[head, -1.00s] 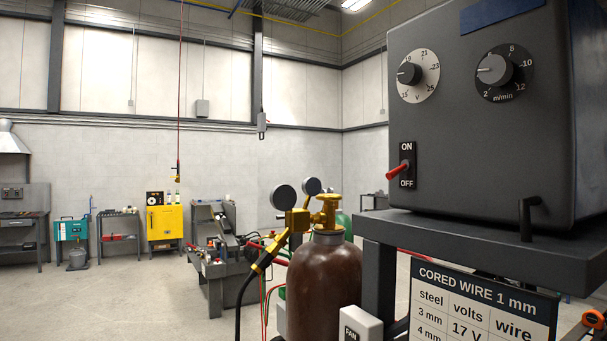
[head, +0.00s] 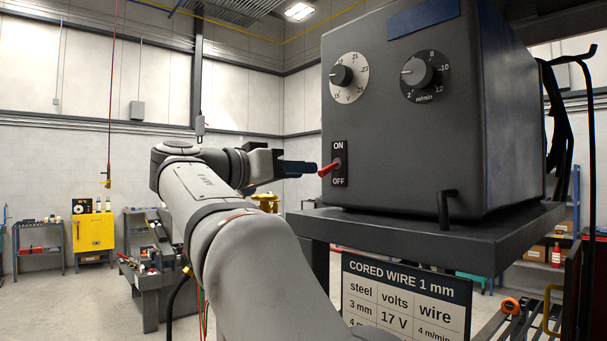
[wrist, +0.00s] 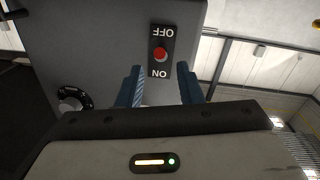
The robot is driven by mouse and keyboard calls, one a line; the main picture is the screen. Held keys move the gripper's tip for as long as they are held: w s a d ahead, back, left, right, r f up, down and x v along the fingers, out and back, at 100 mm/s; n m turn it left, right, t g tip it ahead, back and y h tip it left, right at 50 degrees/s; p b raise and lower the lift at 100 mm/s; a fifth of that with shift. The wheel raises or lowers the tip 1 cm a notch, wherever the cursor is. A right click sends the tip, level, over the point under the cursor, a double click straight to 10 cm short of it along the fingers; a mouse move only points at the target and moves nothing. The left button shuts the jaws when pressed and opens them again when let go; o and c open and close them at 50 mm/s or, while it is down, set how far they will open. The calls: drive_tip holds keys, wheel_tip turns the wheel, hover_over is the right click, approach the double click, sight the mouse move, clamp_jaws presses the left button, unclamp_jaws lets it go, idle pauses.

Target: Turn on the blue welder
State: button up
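The welder (head: 400,130) is a dark grey box with a blue plate (head: 425,15) on its upper front and two dials. Its red switch lever (head: 328,169) sits on a black ON/OFF plate, ON above and OFF below. In the head view the lever slants outward and down, toward OFF. The wrist view shows it upside down as a red knob (wrist: 160,54). My gripper (head: 308,168) is beside the lever at its left. In the wrist view my gripper (wrist: 160,86) has its blue fingers apart and nothing between the tips; the lever lies ahead, roughly centred between them.
A "CORED WIRE 1 mm" sign (head: 405,297) hangs below. My arm hides most of the gas bottle area. A yellow machine (head: 93,232) and a workbench (head: 150,280) stand far left.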

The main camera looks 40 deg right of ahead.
sight(325, 171)
drive_tip(key=d+p, duration=0.1)
drive_tip(key=d, duration=0.6)
drive_tip(key=shift+d, duration=0.15)
clamp_jaws()
